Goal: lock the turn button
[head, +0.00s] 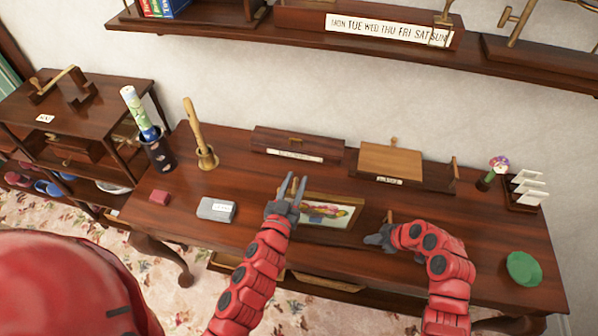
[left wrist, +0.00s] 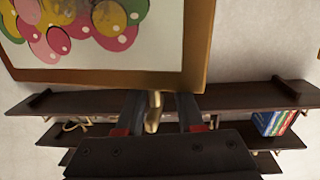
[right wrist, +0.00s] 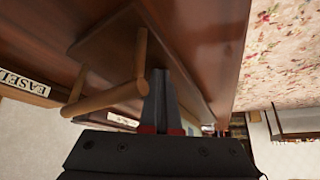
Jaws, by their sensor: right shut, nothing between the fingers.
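A gold-framed picture (head: 351,217) is on the desk, just right of my left gripper (head: 290,186). Its frame edge also fills the top of the left wrist view (left wrist: 110,80). My left gripper is open. A small brass-coloured piece (left wrist: 153,112) shows between its fingers at the frame's edge; it may be the turn button, but I cannot tell whether it is touched. My right gripper (head: 372,240) is shut and empty, low over the front of the desk. In the right wrist view, a wooden bar handle (right wrist: 105,100) is beside the fingers (right wrist: 163,105).
A shelf (head: 400,62) hangs above. The desk's front edge lies below my arms.

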